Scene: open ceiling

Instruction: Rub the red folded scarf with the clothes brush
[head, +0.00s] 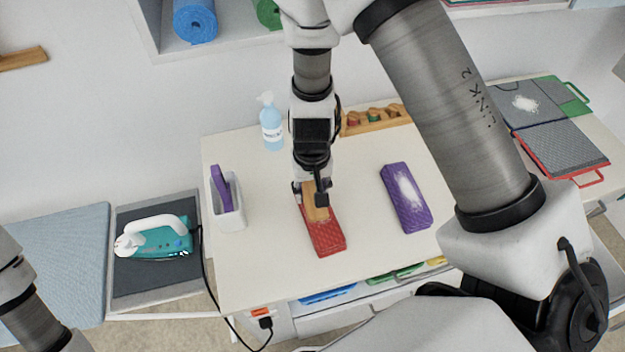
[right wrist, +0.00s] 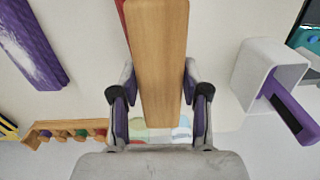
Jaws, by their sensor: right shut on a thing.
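The red folded scarf (head: 327,239) lies lengthwise on the white table, below my right gripper in the head view. Some faint pale marks show on it near the brush. My right gripper (head: 312,188) points down and is shut on the wooden clothes brush (head: 317,209). The brush is over the far part of the scarf and seems to touch it, but its underside is hidden. In the right wrist view the brush (right wrist: 158,50) is between the two fingers, with a sliver of red scarf (right wrist: 123,18) beside it. My left gripper is out of view.
A purple folded cloth (head: 417,214) with white powder lies to the right. A white holder (head: 230,216) with a purple-handled thing stands left. A teal iron (head: 160,240) sits left of the table.

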